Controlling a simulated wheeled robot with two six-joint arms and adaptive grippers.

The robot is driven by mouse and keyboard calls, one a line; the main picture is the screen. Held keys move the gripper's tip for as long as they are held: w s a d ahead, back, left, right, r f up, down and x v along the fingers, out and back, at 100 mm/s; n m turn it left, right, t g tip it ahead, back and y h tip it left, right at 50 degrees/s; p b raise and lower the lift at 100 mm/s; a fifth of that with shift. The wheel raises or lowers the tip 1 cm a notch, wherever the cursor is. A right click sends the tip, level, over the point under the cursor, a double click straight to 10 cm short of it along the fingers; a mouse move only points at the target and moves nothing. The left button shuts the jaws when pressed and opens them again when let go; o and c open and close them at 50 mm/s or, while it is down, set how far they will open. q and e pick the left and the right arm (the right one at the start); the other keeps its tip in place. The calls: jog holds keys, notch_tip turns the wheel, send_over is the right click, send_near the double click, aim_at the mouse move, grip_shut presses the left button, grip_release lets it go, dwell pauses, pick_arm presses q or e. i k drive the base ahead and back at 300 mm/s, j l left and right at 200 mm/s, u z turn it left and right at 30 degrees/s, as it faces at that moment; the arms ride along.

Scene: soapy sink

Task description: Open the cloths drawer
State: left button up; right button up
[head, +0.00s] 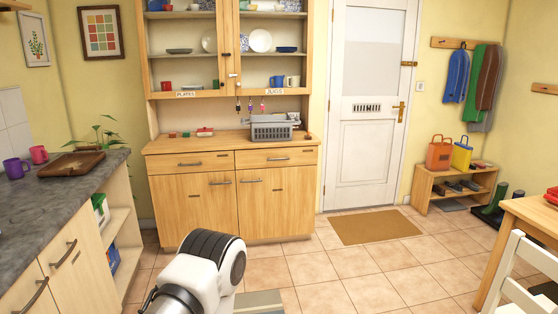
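A wooden dresser stands against the far wall with two drawers side by side, a left drawer (192,163) and a right drawer (277,157). Both look shut, each with a metal bar handle and a small dark label too small to read. At the lower left, the counter unit has wooden fronts (66,262) with dark curved handles, which also look shut. I cannot tell which drawer is the cloths drawer. A white and black link of my own arm shows at the bottom; neither gripper is visible.
The grey counter (45,190) runs along the left side. A grey crate (270,128) stands on the dresser top. Tiled floor (300,268) before the dresser is mostly clear, with a brown mat (375,227) by the door. A table (535,215) and white chair (520,270) stand at right.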

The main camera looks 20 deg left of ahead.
aim_at(285, 156)
jog(key=i+j, duration=0.15)
jog(key=i, duration=0.35)
jog(key=i+j, duration=0.2)
jog(key=i, duration=0.35)
jog(key=i+j, duration=0.15)
jog(key=i, duration=0.35)
